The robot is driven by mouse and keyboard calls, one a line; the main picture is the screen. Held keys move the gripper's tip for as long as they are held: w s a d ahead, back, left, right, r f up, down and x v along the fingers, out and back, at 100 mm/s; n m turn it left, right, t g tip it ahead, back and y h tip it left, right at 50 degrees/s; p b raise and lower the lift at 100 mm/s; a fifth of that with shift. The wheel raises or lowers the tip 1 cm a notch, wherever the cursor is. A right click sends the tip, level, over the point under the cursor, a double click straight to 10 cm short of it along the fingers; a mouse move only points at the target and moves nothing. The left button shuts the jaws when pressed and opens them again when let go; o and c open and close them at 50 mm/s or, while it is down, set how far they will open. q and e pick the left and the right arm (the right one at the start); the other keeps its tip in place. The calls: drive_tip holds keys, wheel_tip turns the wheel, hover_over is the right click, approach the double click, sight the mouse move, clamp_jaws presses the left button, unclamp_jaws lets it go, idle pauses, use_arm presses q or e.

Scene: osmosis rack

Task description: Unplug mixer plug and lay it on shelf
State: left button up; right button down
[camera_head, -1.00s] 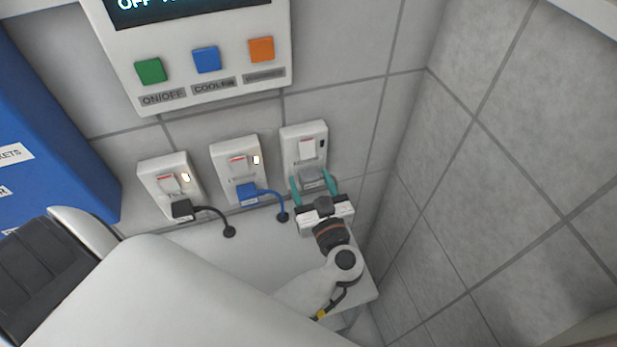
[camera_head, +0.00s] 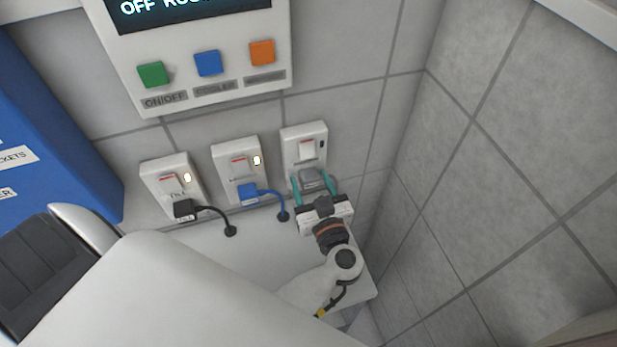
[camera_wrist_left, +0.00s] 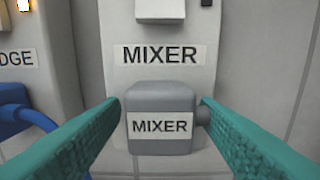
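The grey mixer plug (camera_head: 312,179) sits in the rightmost wall socket (camera_head: 304,140). In the left wrist view the plug (camera_wrist_left: 160,105) shows a MIXER label, below the MIXER label on the socket (camera_wrist_left: 160,55). My left gripper (camera_head: 315,184) has its teal fingers on either side of the plug. In the left wrist view the fingers (camera_wrist_left: 160,108) look open, with a narrow gap beside the plug. The plug's cable is mostly hidden. The white shelf (camera_head: 250,255) lies below the sockets. My right gripper is not in view.
A blue plug (camera_head: 247,193) and a black plug (camera_head: 184,209) sit in the sockets to the left, their cables running to the shelf. A control panel (camera_head: 205,85) hangs above. A blue box (camera_head: 60,150) stands at the left, a tiled side wall (camera_head: 500,180) at the right.

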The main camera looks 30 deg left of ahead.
sight(312, 186)
use_arm(q)
clamp_jaws()
drive_tip(key=shift+p+v, duration=0.4)
drive_tip(key=shift+v, duration=0.75)
drive_tip(key=shift+p+v, duration=0.4)
drive_tip(key=shift+v, duration=1.45)
drive_tip(key=shift+d, duration=0.1)
